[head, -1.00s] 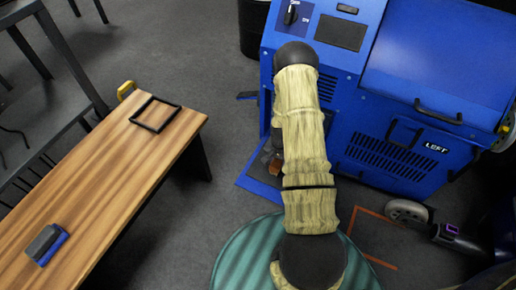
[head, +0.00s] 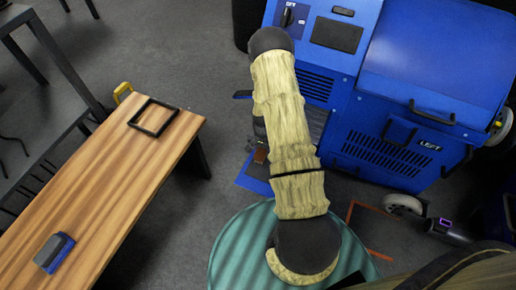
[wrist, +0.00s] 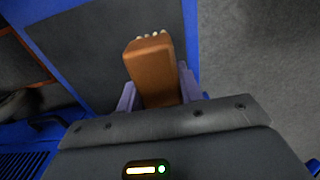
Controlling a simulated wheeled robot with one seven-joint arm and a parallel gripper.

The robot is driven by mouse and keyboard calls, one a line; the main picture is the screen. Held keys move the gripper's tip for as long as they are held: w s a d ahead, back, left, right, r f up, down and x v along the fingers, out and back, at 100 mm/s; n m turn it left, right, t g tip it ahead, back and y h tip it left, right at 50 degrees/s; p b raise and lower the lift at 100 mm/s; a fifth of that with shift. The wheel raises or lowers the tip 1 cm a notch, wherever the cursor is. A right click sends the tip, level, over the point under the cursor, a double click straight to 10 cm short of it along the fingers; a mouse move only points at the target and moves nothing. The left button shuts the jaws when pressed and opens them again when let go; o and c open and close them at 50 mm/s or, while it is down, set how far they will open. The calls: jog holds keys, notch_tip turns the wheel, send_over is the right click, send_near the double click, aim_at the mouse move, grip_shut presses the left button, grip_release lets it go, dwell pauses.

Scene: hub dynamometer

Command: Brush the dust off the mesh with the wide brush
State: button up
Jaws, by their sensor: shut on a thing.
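My gripper (wrist: 158,90) is shut on a brush (wrist: 152,68) with a brown wooden block and pale bristle tufts at its far end. The brush points away from the wrist, over a dark grey panel in a blue surround. In the head view the brush (head: 260,157) shows as a small brown patch, low beside the blue machine, with my arm partly covering the gripper. A dark, mesh-like area (head: 316,122) on the machine's front shows just right of my arm and is partly hidden by it. I cannot make out dust on it or bristle contact.
The blue machine (head: 430,60) has a slotted vent (head: 385,152) marked LEFT. A wooden bench (head: 100,190) at left carries an empty black frame (head: 135,122) and a dark block with a blue edge (head: 47,262). Grey floor (head: 180,225) lies between bench and machine.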

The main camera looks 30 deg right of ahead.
jog(key=shift+r+p, duration=1.6)
jog(key=shift+r, duration=0.65)
